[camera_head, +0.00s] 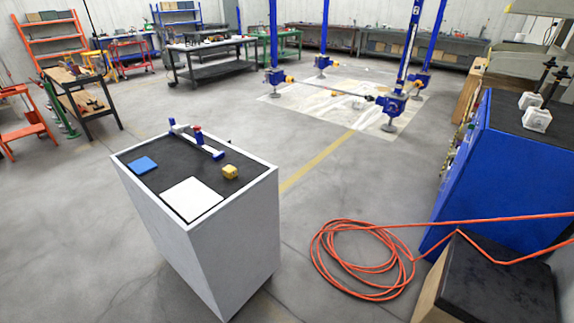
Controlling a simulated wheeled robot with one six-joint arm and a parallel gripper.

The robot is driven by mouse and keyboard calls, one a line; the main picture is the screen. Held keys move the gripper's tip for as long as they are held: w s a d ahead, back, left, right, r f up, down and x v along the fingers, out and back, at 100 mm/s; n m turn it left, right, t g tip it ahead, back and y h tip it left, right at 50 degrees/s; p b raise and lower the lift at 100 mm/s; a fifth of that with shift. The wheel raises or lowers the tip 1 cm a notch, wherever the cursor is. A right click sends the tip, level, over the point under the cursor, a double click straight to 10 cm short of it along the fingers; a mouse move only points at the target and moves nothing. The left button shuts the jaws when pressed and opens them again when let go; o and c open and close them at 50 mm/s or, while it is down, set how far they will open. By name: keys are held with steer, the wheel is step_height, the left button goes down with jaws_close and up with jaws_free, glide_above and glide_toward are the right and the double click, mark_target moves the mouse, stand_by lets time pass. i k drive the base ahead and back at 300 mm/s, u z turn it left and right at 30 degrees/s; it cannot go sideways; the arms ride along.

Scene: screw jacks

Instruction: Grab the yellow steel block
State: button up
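The yellow steel block (230,172) is a small cube. It sits on the black top of a white pedestal cabinet (215,245), near its right edge. A white square plate (192,199) lies on the same top, in front and to the left of the block. A flat blue plate (144,165) lies toward the left side. A blue and white bar with a red-topped part (197,137) lies along the back. My gripper does not show in this view, so its place relative to the block cannot be seen.
A coiled orange hose (362,262) lies on the floor right of the cabinet and runs over a dark-topped box (487,283). A blue cabinet (490,165) stands at right. Blue screw jacks (392,105) stand behind. Floor left of the white cabinet is clear.

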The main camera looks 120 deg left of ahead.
mark_target(230, 171)
steer(key=u, duration=4.5)
steer(key=i, duration=1.65)
